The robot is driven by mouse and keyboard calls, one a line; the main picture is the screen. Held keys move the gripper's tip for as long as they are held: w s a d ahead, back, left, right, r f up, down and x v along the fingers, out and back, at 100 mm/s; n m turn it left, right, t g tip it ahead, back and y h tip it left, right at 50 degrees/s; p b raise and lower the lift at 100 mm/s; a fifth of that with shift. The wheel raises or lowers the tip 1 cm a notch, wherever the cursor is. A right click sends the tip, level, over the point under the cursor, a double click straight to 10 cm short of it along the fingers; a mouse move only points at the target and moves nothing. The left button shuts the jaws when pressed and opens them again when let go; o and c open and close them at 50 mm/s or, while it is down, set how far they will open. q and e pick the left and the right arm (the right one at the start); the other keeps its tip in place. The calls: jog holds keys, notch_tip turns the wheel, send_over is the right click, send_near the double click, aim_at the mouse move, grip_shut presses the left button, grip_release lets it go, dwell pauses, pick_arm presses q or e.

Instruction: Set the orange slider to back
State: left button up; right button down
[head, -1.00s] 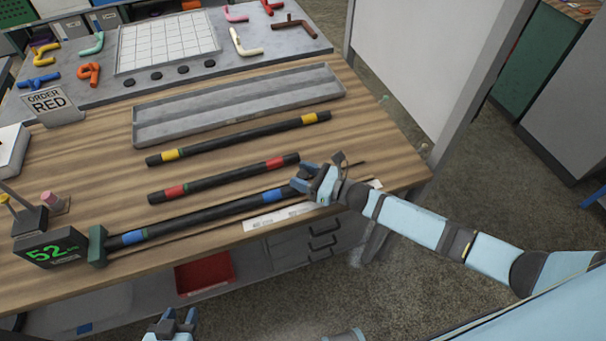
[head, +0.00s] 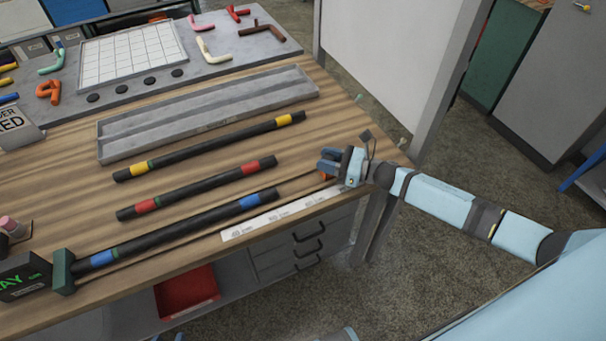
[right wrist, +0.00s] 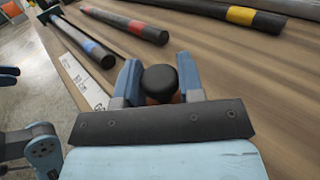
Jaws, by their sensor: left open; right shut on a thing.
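The orange slider (head: 325,176) shows as a small orange patch at my right gripper, by the right end of the white ruler strip. My right gripper (head: 328,163) is shut on it. In the right wrist view, the slider's black round top (right wrist: 159,80) sits between the fingers with a little orange below. The slider's lower part is hidden. My left gripper is barely in at the bottom edge of the head view (head: 179,338); blue finger parts also show at the left of the right wrist view (right wrist: 8,75).
The blue-banded hose (head: 180,230) lies along the rail, its left end at a green block (head: 62,272). A red-banded hose (head: 195,188) and a yellow-banded hose (head: 210,146) lie behind. A ruler strip (head: 285,212) runs along the front edge. A grey tray (head: 210,115) lies farther back.

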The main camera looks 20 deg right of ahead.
jog(key=d+b, duration=0.1)
jog(key=d, duration=0.3)
jog(key=shift+d+f, duration=0.1)
jog(key=shift+f, duration=0.05)
jog(key=shift+w+d+b, duration=0.1)
jog(key=shift+d+b, duration=0.2)
jog(key=shift+d, duration=0.1)
jog(key=c, duration=1.2)
grip_release()
jog(key=o, duration=0.4)
jog(key=shift+d, duration=0.2)
jog(key=shift+o, duration=0.2)
